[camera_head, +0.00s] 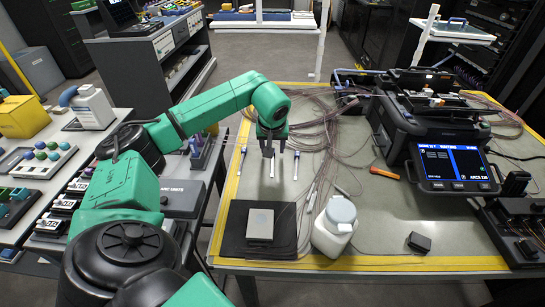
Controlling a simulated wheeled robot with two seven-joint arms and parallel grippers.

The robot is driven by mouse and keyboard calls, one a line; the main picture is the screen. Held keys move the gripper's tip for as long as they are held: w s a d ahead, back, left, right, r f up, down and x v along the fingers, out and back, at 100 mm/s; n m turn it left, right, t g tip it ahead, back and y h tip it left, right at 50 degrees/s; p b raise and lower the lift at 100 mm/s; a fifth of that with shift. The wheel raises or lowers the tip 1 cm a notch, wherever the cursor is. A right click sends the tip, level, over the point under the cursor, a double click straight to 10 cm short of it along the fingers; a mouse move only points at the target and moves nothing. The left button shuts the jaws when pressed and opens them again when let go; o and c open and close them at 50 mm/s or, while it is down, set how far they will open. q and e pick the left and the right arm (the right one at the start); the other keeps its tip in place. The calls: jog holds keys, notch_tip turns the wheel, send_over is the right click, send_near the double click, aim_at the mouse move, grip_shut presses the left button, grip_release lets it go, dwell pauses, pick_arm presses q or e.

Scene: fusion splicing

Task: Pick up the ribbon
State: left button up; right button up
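My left gripper (275,160) hangs from the green arm above the left part of the work table, pointing down. Its two dark fingers look slightly apart, with nothing clear between them. Thin pale fibre ribbons and strands (325,118) run in loose loops from the splicer area across the table, to the right of the gripper. I cannot single out one ribbon as the task's own. The gripper looks apart from the main bundle. The black fusion splicer (425,110) stands at the right, with a lit blue screen (455,163). My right gripper is not in view.
Slim white-tipped tools lie near the gripper. A black mat with a grey box (260,224), a white bottle (335,218) and a small black block (419,241) stand near the front edge. An orange-red tool (385,173) lies mid-table. Side benches stand left.

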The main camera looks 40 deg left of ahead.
pick_arm(q)
jog(key=shift+x, duration=0.85)
jog(key=shift+r, duration=0.15)
grip_shut()
notch_tip(320, 180, up, 20)
jog(key=p, duration=0.2)
